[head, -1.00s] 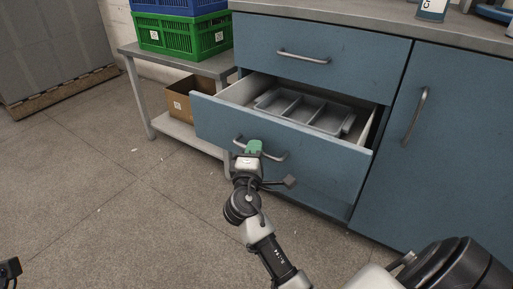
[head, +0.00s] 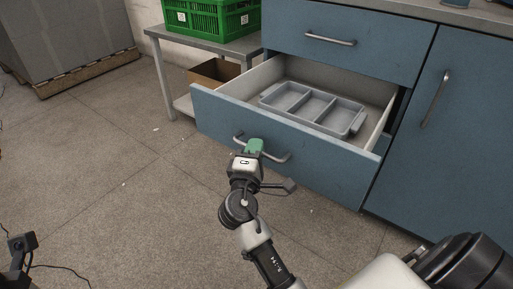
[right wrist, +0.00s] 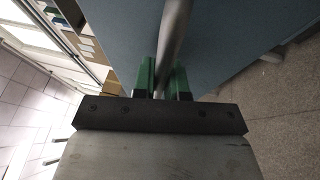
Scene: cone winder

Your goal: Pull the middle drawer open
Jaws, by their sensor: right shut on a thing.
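The middle drawer (head: 330,167) has a blue front and stands well out from the cabinet, its pale inside open to view. A grey divided tray (head: 313,108) lies in it. My right gripper (head: 254,146) is at the left part of the drawer's grey bar handle (head: 277,158). In the right wrist view, its green fingers (right wrist: 163,78) are shut on the handle (right wrist: 174,35), one on each side of the bar. My left gripper is out of the picture; only a dark part of my left arm shows at the lower left.
The top drawer (head: 340,22) above and the cabinet door (head: 453,120) at right are closed. A side table (head: 212,48) at left holds a green crate (head: 212,17), with a cardboard box (head: 213,72) on its lower shelf. The floor in front is clear.

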